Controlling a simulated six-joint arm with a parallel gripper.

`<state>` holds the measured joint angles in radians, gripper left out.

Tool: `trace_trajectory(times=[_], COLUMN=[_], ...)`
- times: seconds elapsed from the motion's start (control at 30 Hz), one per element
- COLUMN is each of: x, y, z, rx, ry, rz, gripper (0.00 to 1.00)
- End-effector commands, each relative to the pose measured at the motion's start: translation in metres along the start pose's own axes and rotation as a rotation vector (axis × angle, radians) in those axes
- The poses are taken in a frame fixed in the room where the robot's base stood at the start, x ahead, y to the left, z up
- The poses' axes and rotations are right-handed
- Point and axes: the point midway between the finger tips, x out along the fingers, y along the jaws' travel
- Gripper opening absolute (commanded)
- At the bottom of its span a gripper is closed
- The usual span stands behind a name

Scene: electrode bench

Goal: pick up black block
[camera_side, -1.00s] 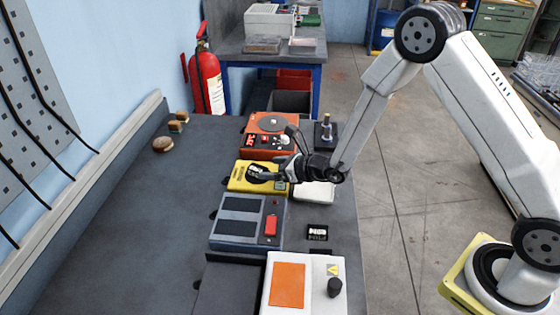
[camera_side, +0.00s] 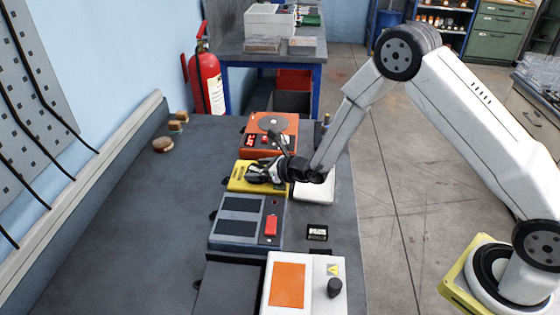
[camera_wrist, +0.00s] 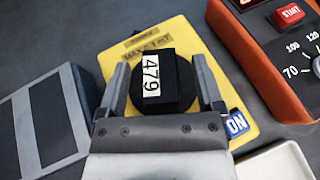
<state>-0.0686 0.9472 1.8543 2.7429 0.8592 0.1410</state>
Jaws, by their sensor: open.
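The black block (camera_wrist: 178,74) shows in the wrist view with a white label reading 479. It sits on a round dark pad of the yellow device (camera_wrist: 195,38), which also shows in the side view (camera_side: 236,184). My gripper (camera_wrist: 160,82) is open in the wrist view, with one finger on each side of the block and gaps visible between. In the side view my gripper (camera_side: 252,175) is over the yellow device and hides most of the block. I cannot tell how far down the fingertips reach.
An orange device (camera_side: 262,124) stands behind the yellow one. A blue-grey device (camera_side: 248,222) stands in front, and a white tray (camera_side: 315,190) lies to the right. A white device (camera_side: 318,285) is nearer. The bench at left (camera_side: 130,230) is mostly clear.

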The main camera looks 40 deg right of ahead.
Motion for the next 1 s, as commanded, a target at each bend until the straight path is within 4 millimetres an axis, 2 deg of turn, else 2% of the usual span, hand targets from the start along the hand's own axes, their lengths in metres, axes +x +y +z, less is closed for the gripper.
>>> trace_trajectory(times=[0.17,0.2,0.47,1.0], x=[-0.0002,-0.0002,-0.0003,-0.0014], y=[-0.0001,-0.0001,-0.0001,-0.0003], z=[0.0001,0.0001,0.0001,0.0049], rx=[0.000,0.000,0.000,-0.001], ry=[0.000,0.000,0.000,-0.003], rz=[0.000,0.000,0.000,0.000], gripper=[0.85,0.82,0.00,0.00])
